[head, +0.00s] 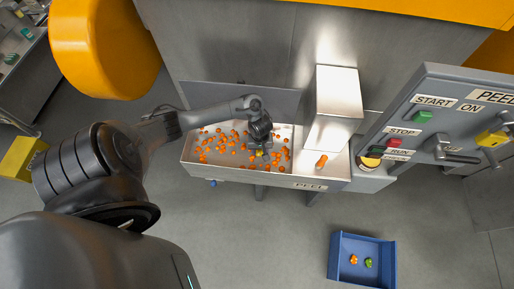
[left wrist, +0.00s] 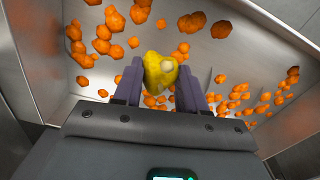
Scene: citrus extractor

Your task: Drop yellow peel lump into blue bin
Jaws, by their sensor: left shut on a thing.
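The yellow peel lump (left wrist: 160,72) sits between the two fingers of my left gripper (left wrist: 158,90) in the left wrist view, and the gripper is shut on it. In the head view my left gripper (head: 263,150) is over the metal peel tray, with a bit of yellow lump (head: 261,154) showing at its fingertips. The blue bin (head: 334,262) stands on the floor at the lower right, well apart from the gripper. It holds one orange lump (head: 354,259) and one green lump (head: 368,263). My right gripper is not in view.
The metal tray (head: 312,175) labelled PEEL holds many small orange pieces (head: 222,140). A metal chute (head: 334,105) rises beside the gripper. A control panel (head: 440,125) with buttons and levers stands at the right. The grey floor between tray and bin is clear.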

